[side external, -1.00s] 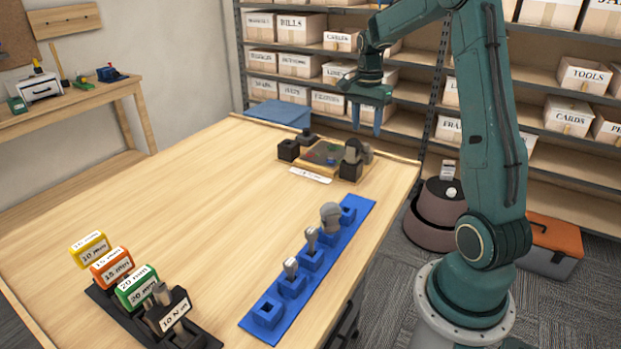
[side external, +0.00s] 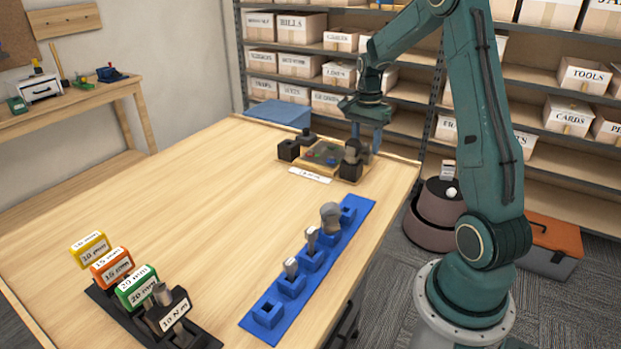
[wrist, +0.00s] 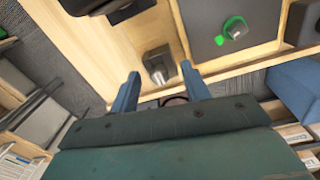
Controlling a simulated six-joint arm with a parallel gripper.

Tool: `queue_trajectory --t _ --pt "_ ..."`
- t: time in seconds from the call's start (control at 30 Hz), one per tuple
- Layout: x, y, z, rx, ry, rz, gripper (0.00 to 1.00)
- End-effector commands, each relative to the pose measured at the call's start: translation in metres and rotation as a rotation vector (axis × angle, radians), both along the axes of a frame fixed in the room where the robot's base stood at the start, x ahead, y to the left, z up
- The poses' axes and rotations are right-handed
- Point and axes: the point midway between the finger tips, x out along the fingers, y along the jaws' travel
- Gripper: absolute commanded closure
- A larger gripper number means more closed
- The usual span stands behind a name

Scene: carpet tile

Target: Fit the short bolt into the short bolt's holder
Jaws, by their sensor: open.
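My gripper (side external: 366,143) is open above the far right part of a wooden board (side external: 316,167) at the back of the table. In the wrist view, a metallic bolt-like piece (wrist: 158,66) in a dark block lies ahead of and between my two fingertips (wrist: 160,71). Nothing is visible between the fingers along their length. A dark block with a rounded grey piece (side external: 352,154) stands at the board's right end. A blue strip (side external: 258,322) carries several blue holders, some with grey pieces standing in them. I cannot tell which piece is the short bolt.
The board bears a dark panel (wrist: 206,42) with a green ring, and black blocks (side external: 289,150) at its left. Labelled blocks (side external: 138,288) stand on a black base at the front left. The table's middle is clear. Shelves with boxes stand behind the table.

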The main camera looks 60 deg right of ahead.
Motion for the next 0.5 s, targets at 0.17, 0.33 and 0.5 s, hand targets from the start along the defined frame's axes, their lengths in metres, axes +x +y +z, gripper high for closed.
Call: queue_trajectory --t 0.17,0.33,0.5 --pt "0.0 0.0 0.0004 0.0 0.0 0.0 0.53" --pt "0.0 0.0 0.0004 0.0 0.0 0.0 0.81" --pt "0.0001 0.0 0.0005 0.0 0.0 0.0 1.0"
